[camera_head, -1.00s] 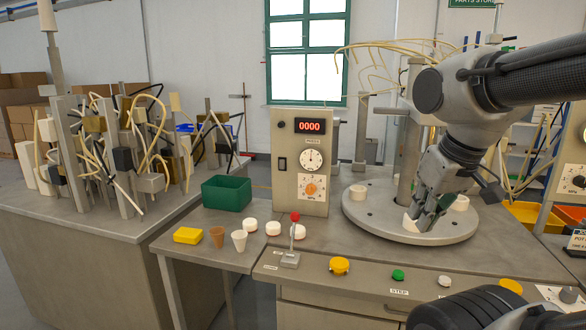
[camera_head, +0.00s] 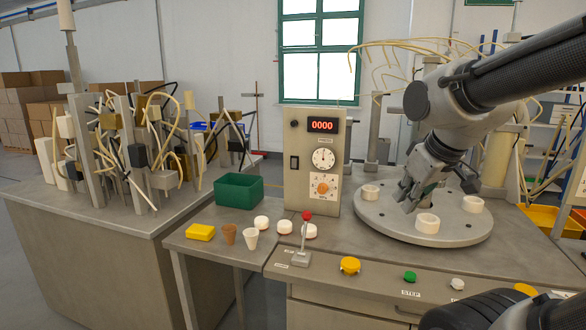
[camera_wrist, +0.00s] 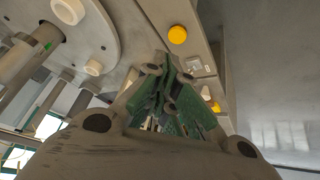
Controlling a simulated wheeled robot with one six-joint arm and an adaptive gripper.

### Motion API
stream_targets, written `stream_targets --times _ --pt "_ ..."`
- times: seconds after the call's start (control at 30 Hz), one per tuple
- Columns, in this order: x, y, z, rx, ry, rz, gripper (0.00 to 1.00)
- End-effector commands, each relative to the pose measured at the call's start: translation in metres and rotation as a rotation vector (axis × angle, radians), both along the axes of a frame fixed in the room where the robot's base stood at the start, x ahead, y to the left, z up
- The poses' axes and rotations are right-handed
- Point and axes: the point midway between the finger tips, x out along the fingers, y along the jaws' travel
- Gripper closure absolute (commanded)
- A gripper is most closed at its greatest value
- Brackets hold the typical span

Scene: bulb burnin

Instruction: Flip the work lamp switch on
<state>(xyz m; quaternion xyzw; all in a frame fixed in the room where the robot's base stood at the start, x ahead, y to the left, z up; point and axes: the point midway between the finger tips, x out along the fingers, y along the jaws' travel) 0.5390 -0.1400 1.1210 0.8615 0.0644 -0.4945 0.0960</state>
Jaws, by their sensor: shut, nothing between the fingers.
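A black rocker switch (camera_head: 295,162) sits on the front of the upright control box (camera_head: 330,205). I cannot read a label that marks it as the work lamp switch. A lever with a red knob (camera_head: 307,215) stands on the bench in front of the box. My gripper (camera_head: 408,203) is shut and empty over the turntable, right of the control box and apart from the rocker switch. In the wrist view its green-padded fingers (camera_wrist: 166,75) are closed, with a yellow button (camera_wrist: 178,35) and a small pale plate (camera_wrist: 194,66) beyond them.
The round turntable (camera_head: 385,224) carries several white rings, one (camera_head: 427,223) close to my gripper. Yellow (camera_head: 350,265) and green (camera_head: 410,277) buttons line the bench front. A green bin (camera_head: 238,191), yellow block (camera_head: 201,232) and two cups stand left of the box.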

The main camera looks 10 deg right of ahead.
Motion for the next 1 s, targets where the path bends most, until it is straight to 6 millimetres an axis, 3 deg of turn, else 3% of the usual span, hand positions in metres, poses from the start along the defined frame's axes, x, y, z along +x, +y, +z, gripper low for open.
stream_targets --times 0.2,0.4,0.5,0.7,1.0 --pt "0.122 0.028 -0.012 -0.193 -0.25 0.336 1.0" --pt "0.212 0.065 -0.026 -0.426 -0.507 0.603 1.0" --pt "0.247 0.086 -0.034 -0.56 -0.636 0.712 1.0" --pt "0.287 0.12 -0.05 -0.807 -0.846 0.852 1.0" --pt "0.301 0.139 -0.058 -0.983 -0.98 0.905 1.0"
